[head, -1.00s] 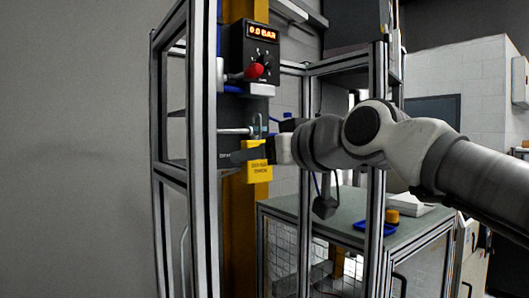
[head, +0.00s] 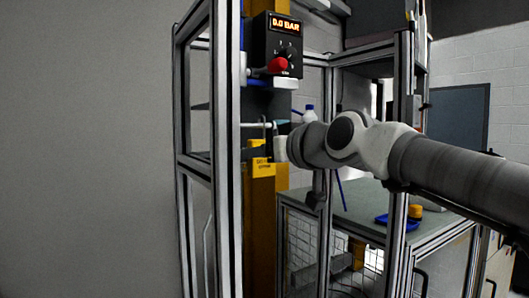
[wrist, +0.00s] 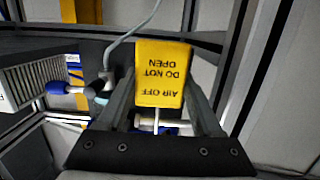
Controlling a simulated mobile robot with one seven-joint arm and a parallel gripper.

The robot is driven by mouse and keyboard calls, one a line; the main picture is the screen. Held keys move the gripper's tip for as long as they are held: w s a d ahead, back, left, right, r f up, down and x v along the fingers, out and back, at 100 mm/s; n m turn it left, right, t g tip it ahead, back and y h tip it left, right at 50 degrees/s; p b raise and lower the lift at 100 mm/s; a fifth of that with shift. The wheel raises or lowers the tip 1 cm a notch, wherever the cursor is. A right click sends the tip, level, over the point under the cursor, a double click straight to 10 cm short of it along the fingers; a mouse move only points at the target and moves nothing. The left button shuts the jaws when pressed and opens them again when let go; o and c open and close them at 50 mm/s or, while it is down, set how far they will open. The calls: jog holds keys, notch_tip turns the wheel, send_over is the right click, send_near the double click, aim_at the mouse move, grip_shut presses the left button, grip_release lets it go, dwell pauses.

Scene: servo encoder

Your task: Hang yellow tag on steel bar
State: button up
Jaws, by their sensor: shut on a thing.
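The yellow tag (head: 263,168) hangs upright at my gripper (head: 262,152) in the head view, just below the steel bar (head: 257,125). In the wrist view the tag (wrist: 160,75) sits between the two dark fingers of my gripper (wrist: 160,88), its text "AIR OFF DO NOT OPEN" upside down. My gripper is shut on the tag.
Above the bar is a black panel (head: 279,45) reading 0.0 BAR, with a red knob (head: 277,65). Aluminium frame posts (head: 227,150) stand close on the left. A bench (head: 360,205) with a blue tray (head: 383,221) lies to the right.

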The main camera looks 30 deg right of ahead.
jog(key=shift+f, duration=0.2)
jog(key=o, duration=1.4)
jog(key=s+r+b, duration=0.1)
jog(key=s, duration=1)
jog(key=s+r+b, duration=0.1)
jog(key=s, duration=0.5)
jog(key=shift+s+d+r+b, duration=0.15)
jog(key=shift+d+r+b, duration=0.1)
jog(key=shift+r+b, duration=0.05)
jog(key=w+a+f+g, duration=0.25)
jog(key=a+f, duration=0.25)
jog(key=f, duration=0.4)
jog(key=w+a+f+g, duration=0.1)
jog(key=a+f+g, duration=0.2)
jog(key=a+f, duration=0.45)
jog(key=s+f+g, duration=0.1)
jog(key=f, duration=0.5)
jog(key=s+a+f+g, duration=0.1)
jog(key=s+f+g, duration=0.1)
jog(key=f, duration=0.5)
jog(key=s+a+f+g, duration=0.1)
jog(key=s+f+g, duration=0.1)
jog(key=f, duration=0.5)
jog(key=shift+a+h, duration=0.25)
jog(key=shift+h, duration=0.05)
